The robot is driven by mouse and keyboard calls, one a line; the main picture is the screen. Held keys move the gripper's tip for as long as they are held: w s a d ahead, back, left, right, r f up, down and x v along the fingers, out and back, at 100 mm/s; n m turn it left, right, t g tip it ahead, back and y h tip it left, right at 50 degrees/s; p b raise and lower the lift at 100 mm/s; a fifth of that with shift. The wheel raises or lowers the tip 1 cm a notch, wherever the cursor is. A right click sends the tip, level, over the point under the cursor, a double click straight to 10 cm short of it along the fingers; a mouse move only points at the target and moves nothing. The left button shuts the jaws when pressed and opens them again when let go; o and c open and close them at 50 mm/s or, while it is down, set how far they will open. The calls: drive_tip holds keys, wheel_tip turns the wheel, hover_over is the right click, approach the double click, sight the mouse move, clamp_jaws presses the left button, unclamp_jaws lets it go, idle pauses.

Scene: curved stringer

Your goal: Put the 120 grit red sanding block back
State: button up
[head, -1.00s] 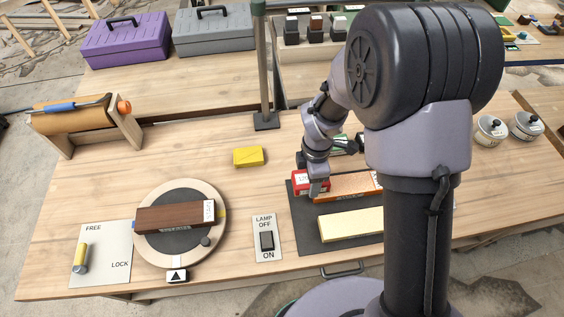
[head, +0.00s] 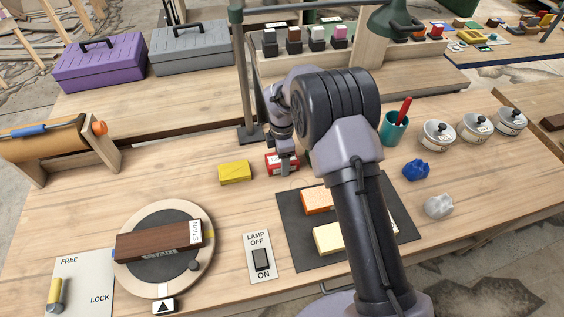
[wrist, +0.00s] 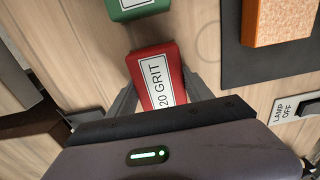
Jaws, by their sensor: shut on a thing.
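The red sanding block (head: 278,168) is between the fingers of my gripper (head: 286,166), left of the dark mat and over bare wood. In the wrist view the red block (wrist: 152,62) shows a white label reading "20 GRIT", its first part covered. My gripper (wrist: 160,92) is shut on it, one finger on each side. I cannot tell whether the block touches the table. A green block (wrist: 137,7) with a white label lies just beyond it in the wrist view; in the head view my arm hides it. A yellow block (head: 235,172) sits to the left.
The dark mat (head: 293,219) holds an orange block (head: 317,200) and a cream block (head: 327,238), partly behind my arm. A lamp pole (head: 243,80) stands behind. A turntable (head: 150,278) holds a brown block. A teal cup (head: 393,128) and tins (head: 437,136) stand right.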

drive_tip(key=shift+r, duration=0.1)
drive_tip(key=o, duration=1.6)
